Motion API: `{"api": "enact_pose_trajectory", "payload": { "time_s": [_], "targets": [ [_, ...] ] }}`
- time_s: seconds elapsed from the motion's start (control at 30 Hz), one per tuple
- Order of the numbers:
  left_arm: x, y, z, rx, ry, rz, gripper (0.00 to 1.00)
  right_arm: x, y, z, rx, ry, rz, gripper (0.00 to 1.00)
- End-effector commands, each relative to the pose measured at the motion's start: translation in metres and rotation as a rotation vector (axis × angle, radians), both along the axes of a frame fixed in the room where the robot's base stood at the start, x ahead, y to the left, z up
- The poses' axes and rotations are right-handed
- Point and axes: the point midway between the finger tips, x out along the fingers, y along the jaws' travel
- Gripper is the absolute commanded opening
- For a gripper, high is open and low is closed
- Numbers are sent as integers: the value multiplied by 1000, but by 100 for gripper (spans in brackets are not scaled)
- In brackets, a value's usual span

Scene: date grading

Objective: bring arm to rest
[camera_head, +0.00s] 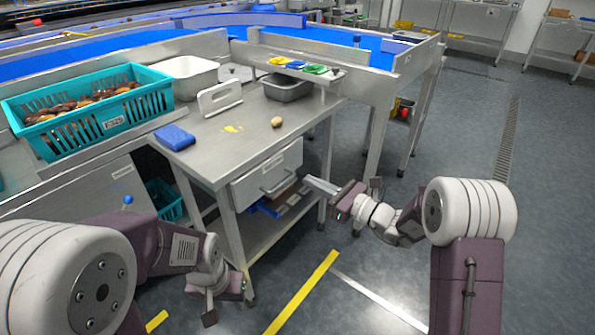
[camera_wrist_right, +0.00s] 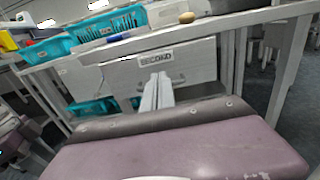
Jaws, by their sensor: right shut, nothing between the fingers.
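My right gripper (camera_head: 320,186) is in front of the steel table, just right of the drawer (camera_head: 262,172) and its handle. Its fingers are shut with nothing between them. In the right wrist view the shut fingers (camera_wrist_right: 157,92) point toward a front labelled "SECOND" (camera_wrist_right: 190,62). They look apart from the drawer, though the gap is hard to judge. My left gripper (camera_head: 210,310) hangs low at the front left, near a table leg. Its fingers are small and partly hidden, so I cannot tell whether they are open.
On the steel table (camera_head: 190,165) are a date (camera_head: 277,122), a blue cloth (camera_head: 174,137), a yellow smear (camera_head: 232,128) and a grey tray (camera_head: 288,88). A teal crate (camera_head: 90,132) of dates stands left. The floor (camera_head: 400,150) to the right is open.

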Motion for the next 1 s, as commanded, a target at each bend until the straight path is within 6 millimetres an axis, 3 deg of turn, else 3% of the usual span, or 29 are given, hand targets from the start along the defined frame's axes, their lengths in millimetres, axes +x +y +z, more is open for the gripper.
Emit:
{"api": "enact_pose_trajectory", "payload": {
  "time_s": [0.2,0.53,0.63,0.67,0.73,0.83,0.93,1.0],
  "targets": [
    [0,0,10,0,0,0,36,-16,-23,1,0,0,-1,0],
    [0,0,9,0,0,0,36,-20,-22,1,-1,-3,8,0],
    [0,0,9,0,0,0,36,-25,-9,30,-9,-67,35,0],
    [0,0,9,0,0,0,36,-34,-1,42,-18,-92,60,0],
    [0,0,9,0,0,0,36,-74,24,47,-102,-117,197,0],
    [0,0,9,0,0,0,36,-146,44,16,-342,-141,436,0],
    [0,0,9,0,0,0,36,-214,30,-32,-644,-196,683,0],
    [0,0,9,0,0,0,36,-251,1,-66,-867,-261,851,0]
  ]
}}
